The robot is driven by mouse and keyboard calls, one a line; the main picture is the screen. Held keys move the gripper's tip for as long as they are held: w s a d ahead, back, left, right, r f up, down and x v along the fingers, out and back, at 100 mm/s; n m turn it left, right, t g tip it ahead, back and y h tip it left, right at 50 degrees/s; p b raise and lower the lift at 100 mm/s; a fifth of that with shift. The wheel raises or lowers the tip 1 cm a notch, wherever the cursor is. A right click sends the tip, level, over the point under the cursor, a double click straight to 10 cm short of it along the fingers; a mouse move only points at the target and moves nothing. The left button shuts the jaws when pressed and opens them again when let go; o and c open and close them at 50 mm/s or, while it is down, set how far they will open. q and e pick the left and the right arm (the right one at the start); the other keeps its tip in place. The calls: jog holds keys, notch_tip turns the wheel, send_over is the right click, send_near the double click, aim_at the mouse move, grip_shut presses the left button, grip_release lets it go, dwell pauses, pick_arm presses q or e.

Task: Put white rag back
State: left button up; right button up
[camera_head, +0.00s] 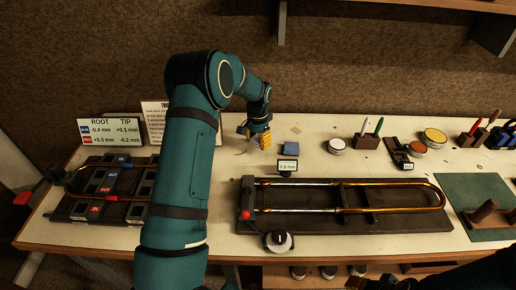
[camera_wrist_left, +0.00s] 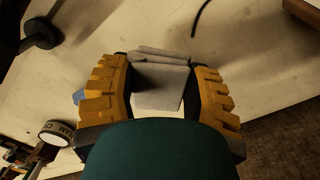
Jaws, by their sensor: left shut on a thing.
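My left gripper (camera_head: 259,141) is over the back of the bench, behind the long horn slide. In the left wrist view, its yellow ribbed fingers (camera_wrist_left: 160,95) are shut on the folded white rag (camera_wrist_left: 160,88), which looks pale grey. The rag hangs between the fingers above the pale bench top. In the head view the rag is mostly hidden by the gripper. My right arm shows as a dark shape at the bottom right of the head view, and its finger state is unclear.
A blue folded cloth (camera_head: 291,148) lies just right of my left gripper. A small gauge display (camera_head: 288,166) stands before it. The slide fixture (camera_head: 340,222) fills the middle front. A white-lidded tin (camera_head: 337,146) and pen block (camera_head: 367,142) stand right. Sign cards stand left.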

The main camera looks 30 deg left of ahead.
aim_at(258, 152)
pick_arm(q)
jog(key=shift+f, duration=1.8)
jog(key=shift+f, duration=0.2)
jog(key=o, duration=1.2)
notch_tip(258, 152, up, 12)
jog(key=shift+r+p, duration=0.2)
jog(key=shift+p, duration=0.15)
